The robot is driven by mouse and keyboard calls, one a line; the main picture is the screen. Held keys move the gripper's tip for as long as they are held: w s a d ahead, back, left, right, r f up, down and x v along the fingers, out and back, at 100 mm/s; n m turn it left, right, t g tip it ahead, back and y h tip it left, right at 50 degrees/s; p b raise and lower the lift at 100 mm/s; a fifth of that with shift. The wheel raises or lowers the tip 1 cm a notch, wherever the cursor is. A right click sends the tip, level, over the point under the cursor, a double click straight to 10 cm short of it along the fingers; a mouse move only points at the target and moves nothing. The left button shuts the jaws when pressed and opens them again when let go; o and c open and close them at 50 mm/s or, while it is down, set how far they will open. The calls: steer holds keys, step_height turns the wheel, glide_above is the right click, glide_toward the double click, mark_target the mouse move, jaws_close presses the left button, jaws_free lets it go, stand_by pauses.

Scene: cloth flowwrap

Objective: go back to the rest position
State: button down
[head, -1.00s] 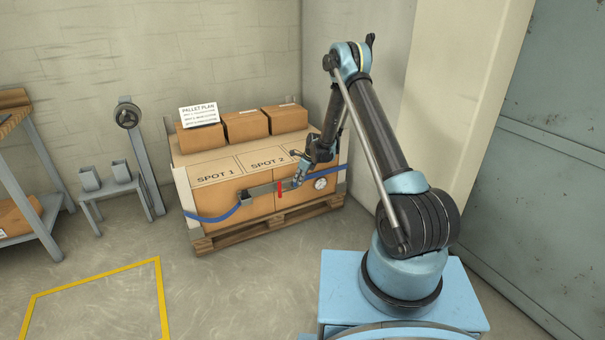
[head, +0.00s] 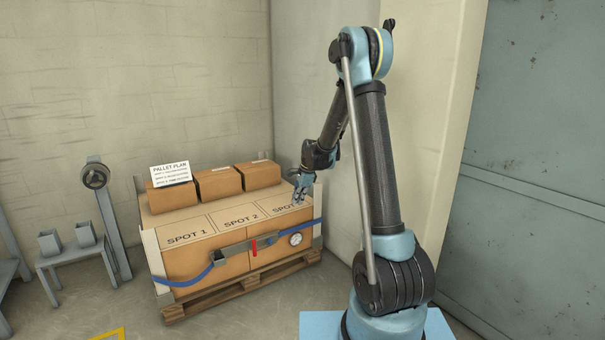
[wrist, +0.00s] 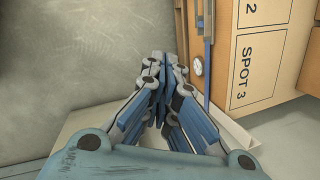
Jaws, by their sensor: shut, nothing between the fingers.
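My gripper (head: 299,196) is in front of the right end of the pallet load in the head view, near the third marked spot. In the wrist view my gripper (wrist: 163,62) has its fingers together with nothing between them. The load of brown cartons (head: 192,258) stands on a wooden pallet (head: 245,291). A blue strap (head: 190,282) with a grey bar, a red lever (head: 254,246) and a round gauge (head: 296,239) runs across its front. The gauge (wrist: 197,66) and the SPOT 3 label (wrist: 243,73) show beside my gripper in the wrist view.
Three small boxes (head: 220,184) and a PALLET PLAN sign (head: 170,173) stand at the back of the load. A grey stand (head: 75,260) with two holders and a post with a wheel (head: 95,176) are at left. A pale wall column (head: 436,110) is close to my arm at right.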

steer(key=s+d+r+n, duration=0.2)
steer(key=s+d+r, duration=0.2)
steer(key=s, duration=0.3)
steer(key=s+d+r+n+h, duration=0.1)
steer(key=s+d+r+n, duration=0.2)
steer(key=s+d+r, duration=0.3)
steer(key=s+d+r+n, duration=0.2)
steer(key=s+d+r, duration=0.1)
steer(key=s, duration=0.5)
steer(key=s+d+f+n, duration=0.2)
steer(key=s, duration=0.6)
steer(key=s+d+f+n+h, duration=0.1)
steer(key=s+d+f+n, duration=0.1)
steer(key=s, duration=0.6)
steer(key=s+d+f+n, duration=0.2)
steer(key=s+d+n, duration=0.2)
steer(key=s, duration=0.4)
steer(key=shift+s+h, duration=0.2)
steer(key=shift+h, duration=0.2)
